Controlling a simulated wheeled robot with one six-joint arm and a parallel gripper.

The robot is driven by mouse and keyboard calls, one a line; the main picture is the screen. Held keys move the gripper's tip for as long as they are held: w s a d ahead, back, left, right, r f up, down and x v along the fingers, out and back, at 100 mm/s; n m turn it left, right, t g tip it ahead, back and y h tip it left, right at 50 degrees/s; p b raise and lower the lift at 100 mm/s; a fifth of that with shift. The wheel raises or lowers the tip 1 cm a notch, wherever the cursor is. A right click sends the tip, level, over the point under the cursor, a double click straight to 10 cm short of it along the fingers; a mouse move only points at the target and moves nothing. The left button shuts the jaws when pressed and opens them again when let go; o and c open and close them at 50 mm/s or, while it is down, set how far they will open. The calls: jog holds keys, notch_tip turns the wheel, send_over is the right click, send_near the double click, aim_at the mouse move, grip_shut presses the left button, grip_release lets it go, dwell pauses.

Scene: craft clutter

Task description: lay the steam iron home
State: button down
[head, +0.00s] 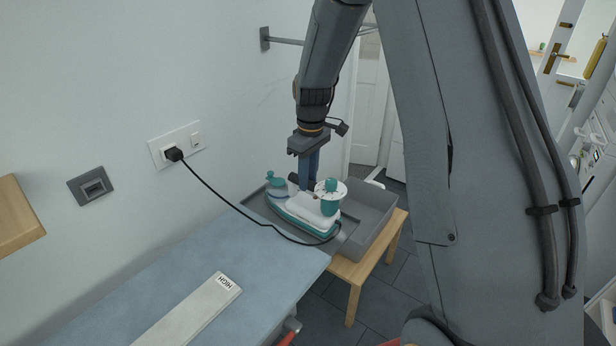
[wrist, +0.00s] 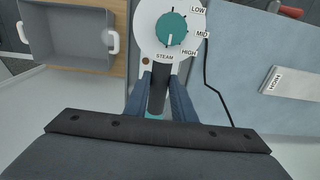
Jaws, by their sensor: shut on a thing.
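The steam iron (head: 300,212) is white and teal, with a round dial at one end; in the wrist view the dial plate (wrist: 148,22) reads STEAM, LOW, MID and HIGH around a teal knob. My gripper (head: 309,188) points down onto the iron. In the wrist view my gripper (wrist: 160,88) has its blue fingers closed on the iron's dark handle. The iron is over a dark grey tray (head: 256,202) at the far end of the blue board. I cannot tell whether it rests on the tray. My fingers hide part of the handle.
A black cord runs from the wall socket (head: 176,147) to the iron. A grey bin (head: 377,212) with white handles stands just right, on a wooden stand (head: 353,272). A pale bar marked HIGH (head: 192,314) lies on the blue board (head: 190,272), otherwise mostly clear.

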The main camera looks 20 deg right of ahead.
jog(key=shift+w, duration=0.1)
jog(key=c, duration=1.4)
grip_release()
jog(key=shift+s+f, duration=0.2)
jog(key=shift+d+r+b, duration=0.1)
jog(key=shift+r+b, duration=1.25)
jog(key=shift+r, duration=2.65)
jog(key=shift+s, duration=0.1)
jog(key=s+a+f+m+t, duration=0.15)
jog(key=s+m, duration=0.25)
jog(key=s, duration=0.6)
jog(key=s+a+f+m+t, duration=0.1)
jog(key=s+f+m, duration=0.2)
jog(key=s, duration=0.8)
jog(key=shift+g, duration=0.65)
jog(key=f+b, duration=0.2)
jog(key=s+f+b, duration=0.1)
jog(key=f, duration=0.1)
jog(key=shift+f+b, duration=0.35)
jog(key=shift+b, duration=0.05)
